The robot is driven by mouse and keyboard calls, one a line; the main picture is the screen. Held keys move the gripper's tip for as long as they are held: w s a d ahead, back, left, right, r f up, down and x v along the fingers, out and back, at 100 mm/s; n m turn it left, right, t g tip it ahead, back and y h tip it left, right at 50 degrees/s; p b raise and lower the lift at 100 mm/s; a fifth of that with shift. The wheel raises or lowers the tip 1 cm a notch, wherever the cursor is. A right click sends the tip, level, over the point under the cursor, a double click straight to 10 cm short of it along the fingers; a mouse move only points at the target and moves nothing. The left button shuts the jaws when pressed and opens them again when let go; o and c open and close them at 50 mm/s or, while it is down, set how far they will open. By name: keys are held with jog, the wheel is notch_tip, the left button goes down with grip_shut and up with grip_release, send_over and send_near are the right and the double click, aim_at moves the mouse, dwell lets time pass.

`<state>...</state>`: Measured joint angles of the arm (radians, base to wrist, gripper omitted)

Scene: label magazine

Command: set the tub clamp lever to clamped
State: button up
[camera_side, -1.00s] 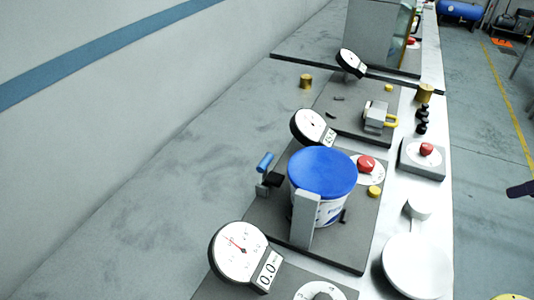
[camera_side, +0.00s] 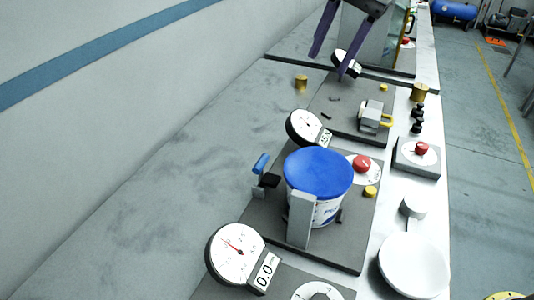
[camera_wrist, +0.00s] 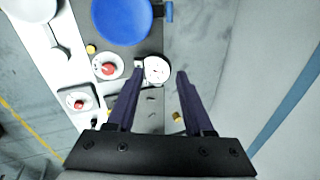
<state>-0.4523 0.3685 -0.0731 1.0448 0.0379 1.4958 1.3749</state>
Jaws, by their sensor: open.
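The tub (camera_side: 319,185) is white with a blue lid and stands on a dark base plate behind a grey upright post. The clamp lever (camera_side: 261,164) has a blue handle and sits left of the tub; the handle is raised and tilted. In the wrist view the lid (camera_wrist: 122,18) is at the top, with the blue lever handle (camera_wrist: 168,12) to its right. My gripper (camera_side: 330,62) is open and empty. It hangs at the top of the side view, well beyond the tub and above the rear stations. It also shows in the wrist view (camera_wrist: 157,80).
A dial gauge (camera_side: 305,127) and a red knob (camera_side: 362,163) stand behind the tub. Another gauge (camera_side: 236,252) is in front. A white pan-like dish (camera_side: 413,266) lies at the right. The grey surface left of the lever is clear.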

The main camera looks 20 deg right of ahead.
aim_at(262, 161)
jog(key=w+a+f+n+g, duration=0.1)
jog(key=a+f+n, duration=0.1)
jog(key=a+f, duration=0.65)
jog(key=x, duration=1.3)
jog(key=shift+d, duration=0.1)
grip_shut()
dwell(0.6)
